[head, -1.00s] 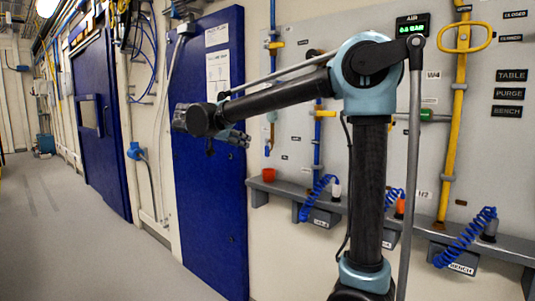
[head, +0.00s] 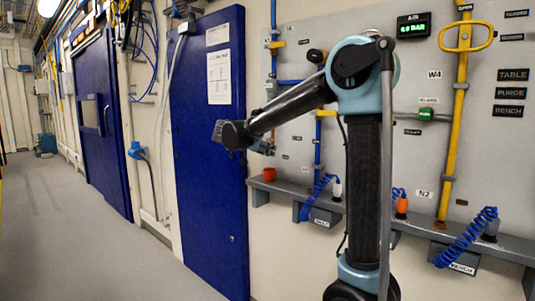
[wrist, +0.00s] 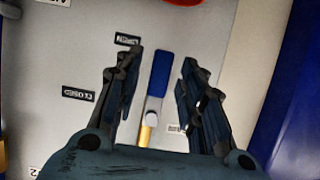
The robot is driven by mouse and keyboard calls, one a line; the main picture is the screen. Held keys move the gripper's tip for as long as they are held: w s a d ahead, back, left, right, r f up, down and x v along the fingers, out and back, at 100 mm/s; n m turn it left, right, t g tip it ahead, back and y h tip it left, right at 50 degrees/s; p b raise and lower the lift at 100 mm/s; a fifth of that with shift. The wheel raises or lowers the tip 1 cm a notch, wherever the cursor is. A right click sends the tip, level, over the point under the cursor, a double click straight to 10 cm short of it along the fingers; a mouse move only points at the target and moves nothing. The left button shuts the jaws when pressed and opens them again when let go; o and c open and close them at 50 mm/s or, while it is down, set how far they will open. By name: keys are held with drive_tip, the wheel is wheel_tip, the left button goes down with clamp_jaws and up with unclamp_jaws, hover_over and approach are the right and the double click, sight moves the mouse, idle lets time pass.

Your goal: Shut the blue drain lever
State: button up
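The blue drain lever (wrist: 159,75) shows in the wrist view, in line with a short brass-coloured pipe (wrist: 147,132). A silver pivot sits near its lower end. My gripper (wrist: 162,58) is open, with one finger on each side of the lever and visible gaps between. I cannot tell how deep the fingers reach. A dark label, seemingly CLOSED (wrist: 78,94), lies to the left, and another dark label (wrist: 128,39) lies near the lever's far end. In the head view my gripper (head: 267,147) is in front of the panel's left edge, and the arm hides the lever.
A blue door (head: 208,170) is just left. Blue coiled hoses (head: 318,195) and a yellow lever (head: 465,37) are to the right. A green display (head: 414,27) seems to read 0.0 BAR. The floor at left is clear.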

drive_tip(key=shift+w+d+f, duration=0.3)
drive_tip(key=shift+w+d, duration=0.1)
drive_tip(key=shift+w, duration=0.1)
drive_tip(key=shift+c, duration=0.6)
clamp_jaws()
drive_tip(key=shift+d, duration=0.15)
